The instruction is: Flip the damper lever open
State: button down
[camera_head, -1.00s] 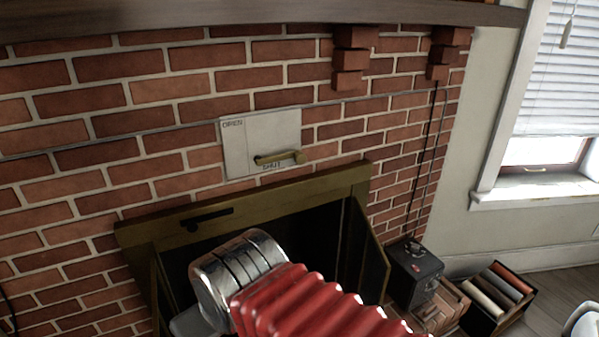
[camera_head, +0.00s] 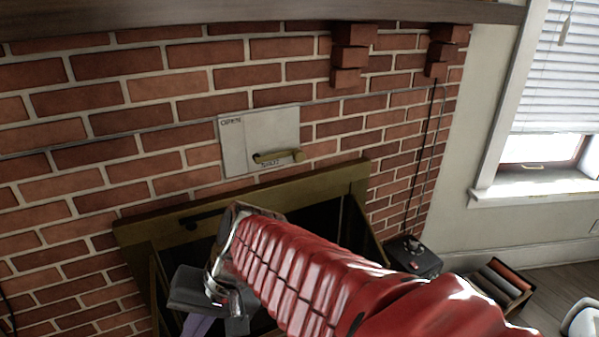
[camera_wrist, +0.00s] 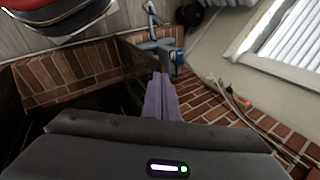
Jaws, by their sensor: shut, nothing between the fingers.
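The damper lever (camera_head: 278,157) is a brass handle on a pale plate (camera_head: 235,145) on the brick wall, above the firebox. The lever lies nearly level, near the lettering at the plate's lower edge, which looks like "SHUT". "OPEN" is marked at the plate's upper left corner. My gripper (camera_head: 197,326) has purple fingers, seen partly at the bottom edge in the head view, low in front of the firebox and well below the lever. In the wrist view the fingers (camera_wrist: 160,97) are together and empty. The lever is not visible in the wrist view.
A dark brass-coloured firebox frame (camera_head: 150,228) with an open door stands under the plate. A wooden mantel (camera_head: 250,12) runs above. Stepped brick corbels (camera_head: 350,55) jut out on the right. A black box (camera_head: 413,255) and a crate of rolls (camera_head: 503,282) stand at lower right.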

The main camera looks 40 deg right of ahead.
jog(key=w+d+r+m+t+y, duration=0.35)
jog(key=w+d+m+t, duration=0.55)
jog(key=w+d+m, duration=0.65)
jog(key=s+d+f+m+t+h, duration=0.1)
jog(key=d+m+h, duration=0.3)
jog(key=d, duration=0.6)
jog(key=s+d+f+m+t+h, duration=0.2)
jog(key=d+m+h, duration=0.3)
jog(key=d, duration=0.6)
jog(key=s+d+f+m+t+h, duration=0.1)
jog(key=d+m+h, duration=0.4)
jog(key=d, duration=0.5)
jog(key=shift+s+d+f+m+t, duration=0.4)
jog(key=shift+f+m+t, duration=0.2)
jog(key=shift+t, duration=0.4)
jog(key=shift+w, duration=0.15)
jog(key=w+d+r, duration=0.2)
jog(key=w+r, duration=0.3)
jog(key=w, duration=0.5)
jog(key=shift+d, duration=0.15)
